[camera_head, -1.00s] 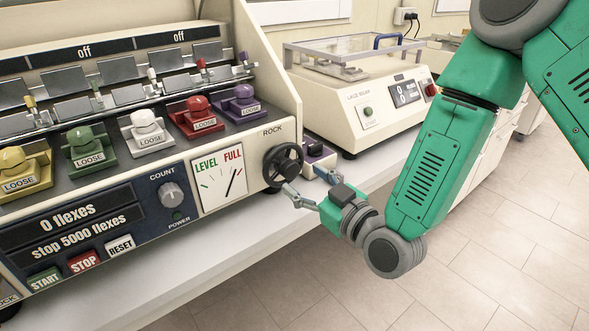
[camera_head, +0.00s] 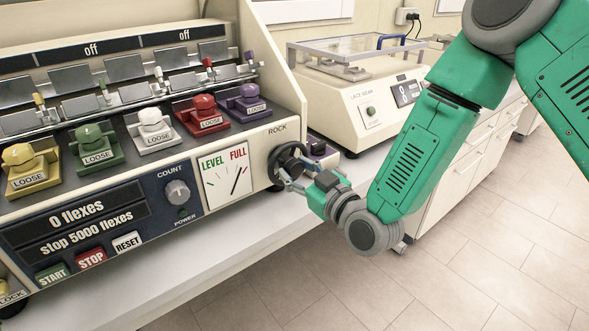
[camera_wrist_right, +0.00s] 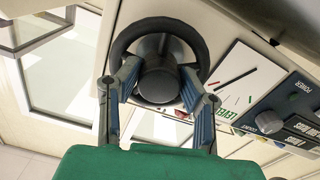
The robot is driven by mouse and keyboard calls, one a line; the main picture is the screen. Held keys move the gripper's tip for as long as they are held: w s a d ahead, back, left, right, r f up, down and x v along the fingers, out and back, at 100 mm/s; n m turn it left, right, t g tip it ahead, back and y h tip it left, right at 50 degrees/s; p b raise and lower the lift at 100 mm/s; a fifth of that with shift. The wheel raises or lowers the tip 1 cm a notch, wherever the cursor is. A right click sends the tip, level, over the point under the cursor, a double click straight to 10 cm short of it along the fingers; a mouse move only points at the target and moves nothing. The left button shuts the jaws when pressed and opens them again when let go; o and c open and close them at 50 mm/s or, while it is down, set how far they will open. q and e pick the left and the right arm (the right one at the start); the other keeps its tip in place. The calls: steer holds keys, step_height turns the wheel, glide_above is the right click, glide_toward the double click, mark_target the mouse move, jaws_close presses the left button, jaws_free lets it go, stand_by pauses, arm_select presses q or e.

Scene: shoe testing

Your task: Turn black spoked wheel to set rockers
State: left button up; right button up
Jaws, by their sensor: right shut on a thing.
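The black spoked wheel (camera_head: 289,163) sits on the right end of the machine front, under the ROCK label. It also shows in the right wrist view (camera_wrist_right: 122,42), with a thick round hub (camera_wrist_right: 160,82) at its centre. My right gripper (camera_head: 290,178) is at the wheel, and its two fingers (camera_wrist_right: 158,84) stand on either side of the hub, shut on it. A LEVEL/FULL gauge (camera_head: 225,177) is left of the wheel, its needle slanting up and right toward FULL. My left gripper is in neither view.
Left of the gauge are a COUNT knob (camera_head: 177,191) and the START (camera_head: 52,274), STOP (camera_head: 91,258) and RESET (camera_head: 127,242) buttons. Several coloured clamps marked LOOSE line the top. A lace machine (camera_head: 350,95) stands close behind my right arm. Open floor lies front right.

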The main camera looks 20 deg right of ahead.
steer(key=shift+w+d+r, duration=0.1)
steer(key=shift+w+r, duration=0.05)
steer(key=shift+r, duration=0.1)
steer(key=shift+n, duration=0.5)
steer(key=n+b, duration=0.1)
steer(key=n, duration=0.2)
steer(key=shift+n, duration=0.4)
steer(key=n+b, duration=0.2)
steer(key=n, duration=0.3)
steer(key=shift+f, duration=0.1)
steer(key=o, duration=1)
steer(key=shift+o, duration=0.7)
steer(key=shift+a, duration=0.2)
